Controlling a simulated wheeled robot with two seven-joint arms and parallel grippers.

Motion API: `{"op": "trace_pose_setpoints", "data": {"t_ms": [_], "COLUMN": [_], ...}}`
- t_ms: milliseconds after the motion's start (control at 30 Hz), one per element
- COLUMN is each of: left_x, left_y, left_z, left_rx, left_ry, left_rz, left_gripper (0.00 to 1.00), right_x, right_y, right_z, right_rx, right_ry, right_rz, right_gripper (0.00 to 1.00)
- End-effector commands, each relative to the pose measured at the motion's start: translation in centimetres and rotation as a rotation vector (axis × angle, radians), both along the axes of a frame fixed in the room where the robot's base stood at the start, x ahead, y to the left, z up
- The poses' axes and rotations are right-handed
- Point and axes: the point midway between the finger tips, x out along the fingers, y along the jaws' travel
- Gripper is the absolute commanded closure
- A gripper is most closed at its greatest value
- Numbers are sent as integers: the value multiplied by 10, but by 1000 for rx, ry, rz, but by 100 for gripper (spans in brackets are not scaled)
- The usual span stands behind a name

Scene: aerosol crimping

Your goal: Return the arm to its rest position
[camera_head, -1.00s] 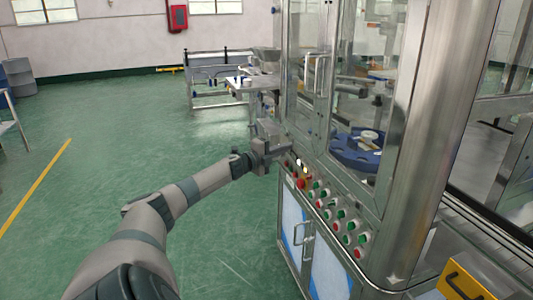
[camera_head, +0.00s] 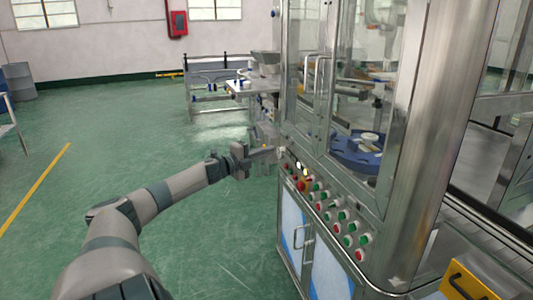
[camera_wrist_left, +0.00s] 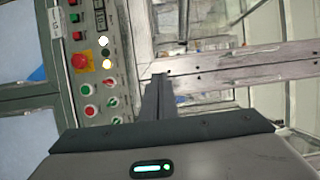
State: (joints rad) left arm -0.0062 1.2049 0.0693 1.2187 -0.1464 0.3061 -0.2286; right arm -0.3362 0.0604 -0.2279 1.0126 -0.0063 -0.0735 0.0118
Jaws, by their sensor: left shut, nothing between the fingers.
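My left arm comes in from the lower left of the head view. Its gripper (camera_head: 268,154) is shut and empty, just left of the crimping machine's near corner, by the upper end of the button panel (camera_head: 325,212). In the left wrist view the closed fingers (camera_wrist_left: 158,98) point at the machine's metal frame (camera_wrist_left: 230,62). The button panel (camera_wrist_left: 95,50) lies to their left there, with a red emergency button (camera_wrist_left: 81,62) and a lit white lamp (camera_wrist_left: 103,41). I cannot tell the exact gap between fingertips and frame. My right gripper is not in view.
The machine's glass doors and metal post (camera_head: 425,130) fill the right side. A blue round turntable (camera_head: 358,150) sits inside. A metal bench (camera_head: 215,85) stands behind.

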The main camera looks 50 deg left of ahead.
Motion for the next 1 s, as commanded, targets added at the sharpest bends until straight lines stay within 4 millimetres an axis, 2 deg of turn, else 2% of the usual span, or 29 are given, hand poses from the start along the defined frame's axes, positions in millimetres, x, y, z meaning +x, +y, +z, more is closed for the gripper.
{"op": "trace_pose_setpoints", "data": {"t_ms": [733, 867, 967, 1000], "left_x": [-1, -3, -6, -9], "left_y": [0, -2, -5, -8], "left_z": [-3, -22, -52, -69], "left_rx": [-4, -32, -76, -101], "left_ry": [2, 14, 35, 48], "left_rz": [1, 9, 23, 31], "left_gripper": [100, 100, 100, 100], "right_x": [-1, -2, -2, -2], "right_y": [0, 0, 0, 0], "right_z": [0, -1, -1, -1], "right_rx": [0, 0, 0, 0], "right_ry": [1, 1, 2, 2], "right_rz": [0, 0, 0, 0], "right_gripper": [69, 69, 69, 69]}}
